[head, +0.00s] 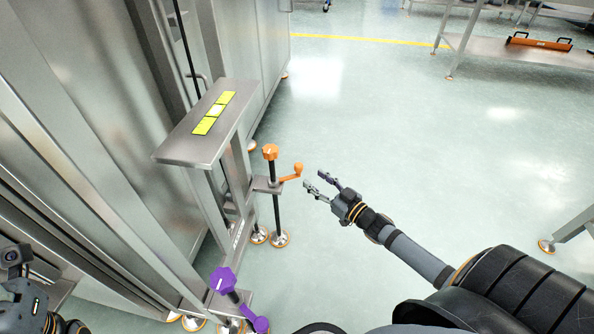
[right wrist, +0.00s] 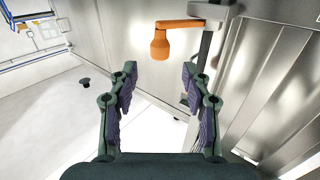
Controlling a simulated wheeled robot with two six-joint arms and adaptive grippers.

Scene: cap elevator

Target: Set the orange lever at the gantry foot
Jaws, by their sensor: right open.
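The orange lever (head: 291,174) is a short crank arm with a rounded knob, on a bracket at the gantry foot beside the orange hand knob (head: 270,152). In the right wrist view the lever (right wrist: 160,46) hangs just ahead, its knob pointing down, beyond the fingertips and between their lines. My right gripper (head: 328,188) is open and empty, a little to the right of the lever and apart from it. Its two fingers (right wrist: 158,82) frame the gap in the wrist view. My left arm shows only in part at the lower left; its fingers are not visible.
A purple knob and crank (head: 223,281) stand nearer, at the lower left. A steel shelf with yellow labels (head: 209,145) overhangs left of the orange lever, by steel cabinet walls. The floor (head: 370,120) behind and right of the gripper is clear. A steel table (head: 520,48) stands far right.

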